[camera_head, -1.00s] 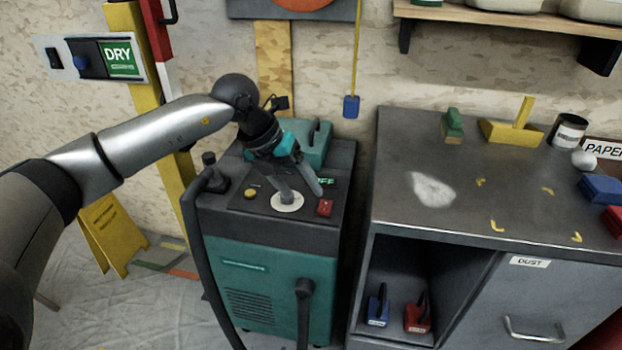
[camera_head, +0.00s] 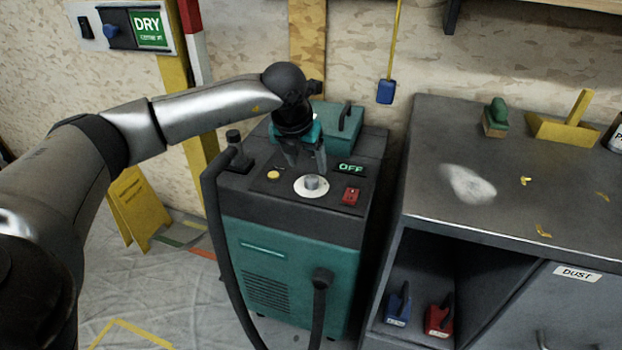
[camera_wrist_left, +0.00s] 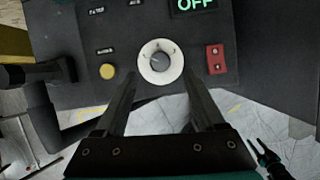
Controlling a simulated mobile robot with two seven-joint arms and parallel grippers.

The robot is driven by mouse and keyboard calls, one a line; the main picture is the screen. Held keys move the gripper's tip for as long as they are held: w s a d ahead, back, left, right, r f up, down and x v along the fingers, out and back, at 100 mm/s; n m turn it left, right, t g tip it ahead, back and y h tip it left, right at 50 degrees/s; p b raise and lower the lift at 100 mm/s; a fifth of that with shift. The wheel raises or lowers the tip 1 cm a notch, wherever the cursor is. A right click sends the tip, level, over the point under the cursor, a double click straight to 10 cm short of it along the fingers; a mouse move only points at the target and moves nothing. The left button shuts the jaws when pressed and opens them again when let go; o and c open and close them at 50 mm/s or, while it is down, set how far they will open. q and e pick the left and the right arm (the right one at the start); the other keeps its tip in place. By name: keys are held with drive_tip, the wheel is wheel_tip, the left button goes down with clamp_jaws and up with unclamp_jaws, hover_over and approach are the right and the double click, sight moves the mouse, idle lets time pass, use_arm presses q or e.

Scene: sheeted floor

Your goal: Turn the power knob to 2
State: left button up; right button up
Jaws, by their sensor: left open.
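The power knob (camera_head: 312,182) is a small grey cylinder on a round white dial (camera_head: 300,190), on the top panel of a teal and black machine (camera_head: 290,262). In the left wrist view the knob (camera_wrist_left: 160,60) lies ahead of and between the fingertips, and its dial marks are too small to read. A green display (camera_head: 350,168) beside it reads OFF. My left gripper (camera_head: 306,172) is open and empty, pointing down just above and behind the dial, apart from the knob. In the left wrist view, part of a dark gripper, likely my right (camera_wrist_left: 262,152), shows at the lower right.
A red switch (camera_head: 350,195) and a yellow button (camera_head: 273,174) flank the dial. A black hose (camera_head: 218,235) runs down the machine's left side. A grey cabinet (camera_head: 420,180) stands close on the right. A yellow floor sign (camera_head: 137,207) stands at the left.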

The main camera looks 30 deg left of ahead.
sight(312, 178)
use_arm(q)
drive_tip(key=b+x, duration=0.1)
drive_tip(key=x, duration=0.3)
drive_tip(key=shift+w+f, duration=0.1)
drive_tip(key=shift+f, duration=0.2)
drive_tip(key=shift+b+x, duration=0.4)
drive_tip(key=shift+x, duration=0.45)
use_arm(e)
drive_tip(key=shift+w+a+r, duration=0.3)
drive_tip(key=shift+w+r, duration=0.05)
drive_tip(key=shift+r, duration=0.25)
drive_tip(key=shift+w+a+r, duration=0.35)
drive_tip(key=shift+r, duration=0.25)
drive_tip(key=shift+w+a+r, duration=0.3)
drive_tip(key=shift+w+r, duration=0.05)
drive_tip(key=shift+r, duration=0.25)
use_arm(q)
clamp_jaws()
